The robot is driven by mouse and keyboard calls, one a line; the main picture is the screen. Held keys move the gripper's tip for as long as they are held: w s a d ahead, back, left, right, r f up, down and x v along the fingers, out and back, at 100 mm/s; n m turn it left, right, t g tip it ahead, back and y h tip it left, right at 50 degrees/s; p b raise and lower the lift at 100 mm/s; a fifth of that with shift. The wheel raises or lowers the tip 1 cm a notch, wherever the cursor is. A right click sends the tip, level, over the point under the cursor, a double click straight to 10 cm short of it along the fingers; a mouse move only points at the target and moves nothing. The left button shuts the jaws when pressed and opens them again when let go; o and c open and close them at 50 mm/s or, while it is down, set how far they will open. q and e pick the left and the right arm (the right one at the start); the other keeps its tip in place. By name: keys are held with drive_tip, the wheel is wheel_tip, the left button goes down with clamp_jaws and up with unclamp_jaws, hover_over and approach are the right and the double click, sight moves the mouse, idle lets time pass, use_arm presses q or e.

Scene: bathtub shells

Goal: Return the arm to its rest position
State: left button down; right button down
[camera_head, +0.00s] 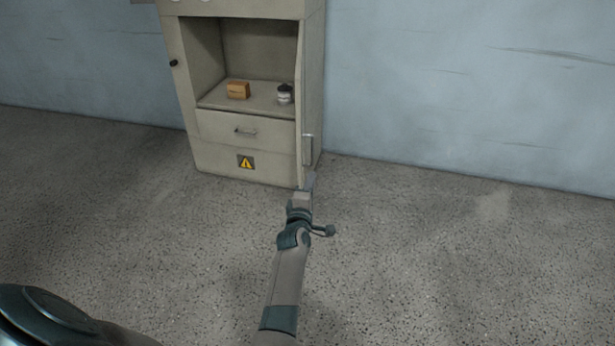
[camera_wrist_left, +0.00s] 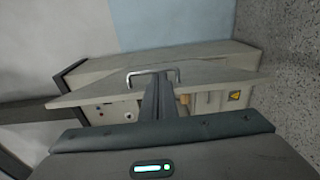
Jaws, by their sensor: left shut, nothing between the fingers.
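My left arm reaches up the middle of the head view. Its gripper (camera_head: 309,181) is shut and empty, just below the metal handle (camera_head: 307,150) on the cabinet's open door (camera_head: 301,110). In the left wrist view the shut fingers (camera_wrist_left: 158,90) point at the bar handle (camera_wrist_left: 152,72) and overlap it in the picture. I cannot tell whether they touch it. My right gripper is not in view.
The beige cabinet (camera_head: 245,158) stands against the blue wall. Its open compartment holds a small orange-brown box (camera_head: 238,90) and a jar with a dark lid (camera_head: 284,94). A drawer (camera_head: 245,130) below is closed. The speckled floor around is clear.

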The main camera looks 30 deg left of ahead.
use_arm(q)
drive_tip(key=shift+w+a+f, duration=0.1)
drive_tip(key=shift+w+a, duration=0.15)
drive_tip(key=shift+w, duration=0.05)
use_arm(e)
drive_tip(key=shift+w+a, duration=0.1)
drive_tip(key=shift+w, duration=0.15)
use_arm(q)
drive_tip(key=shift+f, duration=0.1)
